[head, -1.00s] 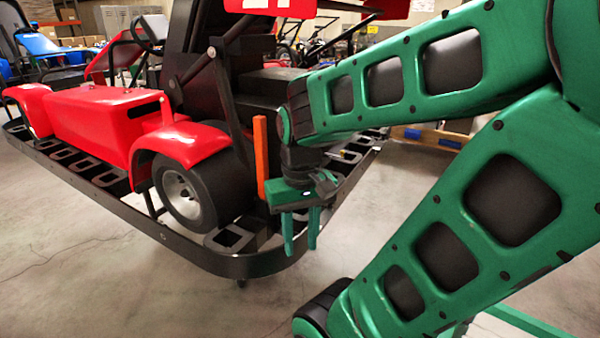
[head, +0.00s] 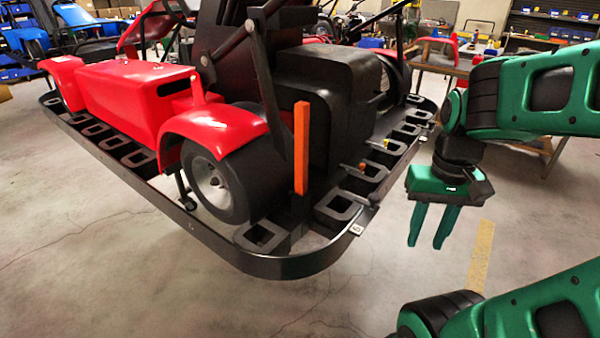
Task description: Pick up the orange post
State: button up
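The orange post (head: 301,148) is a thin, flat, upright bar at the rear corner of the red kart (head: 128,105). Its lower end is near the black frame's slotted rim (head: 262,238). What it is fixed to is hard to make out. My green gripper (head: 430,228) hangs to the right of the post, outside the kart's frame, with its fingers pointing down. The two fingers are apart with nothing between them. A clear gap of floor and frame lies between my gripper and the post.
The kart's black rear block (head: 325,90) stands just behind the post, and a black wheel (head: 222,182) is to its left. A workbench (head: 455,65) stands at the back right. The concrete floor in front is clear.

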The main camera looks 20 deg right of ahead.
aim_at(301, 108)
jog(key=z, duration=0.7)
jog(key=k, duration=0.45)
